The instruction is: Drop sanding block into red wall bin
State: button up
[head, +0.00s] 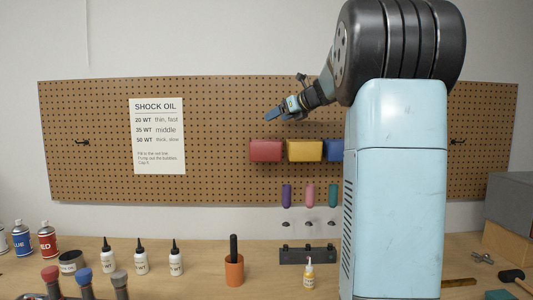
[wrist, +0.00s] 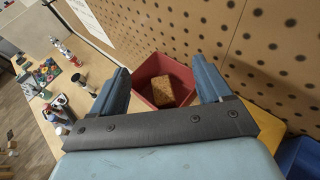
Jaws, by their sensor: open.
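The red wall bin (head: 266,151) hangs on the pegboard, left of the yellow bin. It also shows in the wrist view (wrist: 148,68), where I look down into it. The sanding block (wrist: 173,85), brown and rough, shows inside the red bin's opening, apart from both fingers. I cannot tell if it rests on the bin's floor. It is hidden in the head view. My gripper (head: 271,117) is above the red bin. In the wrist view my gripper (wrist: 160,67) has its fingers spread wide, with nothing held between them.
A yellow bin (head: 304,151) and a blue bin (head: 336,150) hang right of the red one. The pegboard (head: 225,120) is close behind my gripper. Below, the bench holds bottles, an orange cup (head: 234,270) and spray cans. The air left of my gripper is free.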

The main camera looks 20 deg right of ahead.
jog(key=v, duration=0.8)
jog(key=shift+s, duration=0.25)
jog(key=shift+d, duration=0.1)
jog(key=s+a+f+n+g+h, duration=0.1)
jog(key=s+a+f+n+g, duration=0.1)
jog(key=s+a+f+n, duration=0.6)
jog(key=s+a+f+n+g, duration=0.3)
jog(key=s+a+f+n, duration=0.3)
jog(key=a, duration=0.4)
jog(key=s+a+f+n+g+h, duration=0.1)
jog(key=s+a+f+n+h, duration=0.2)
jog(key=s+f+n, duration=1)
jog(key=shift+s+a+f+n+g+h, duration=0.25)
jog(key=shift+s+f+n+g+h, duration=0.2)
jog(key=shift+s+n, duration=1.85)
